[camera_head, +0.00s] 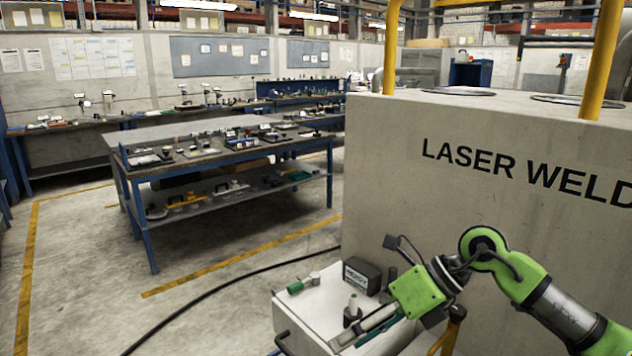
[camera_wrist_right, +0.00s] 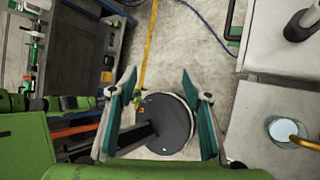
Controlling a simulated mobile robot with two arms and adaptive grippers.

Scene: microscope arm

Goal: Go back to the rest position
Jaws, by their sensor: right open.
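My right gripper (camera_head: 378,325) shows in the head view at the lower right, above a small white bench. Its green arm comes in from the right edge. In the right wrist view, the two teal-lined fingers of this gripper (camera_wrist_right: 165,95) stand wide apart with nothing between them. Beyond them, lower down, is a round dark disc (camera_wrist_right: 165,122) near the floor. My left gripper does not show in either view.
The white bench (camera_head: 310,312) carries a dark box (camera_head: 362,275) and a green-handled tool (camera_head: 296,287). A large laser welder cabinet (camera_head: 400,190) stands close behind the arm. A blue workbench (camera_head: 150,170) is at the left. A black cable crosses the open floor (camera_head: 230,310).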

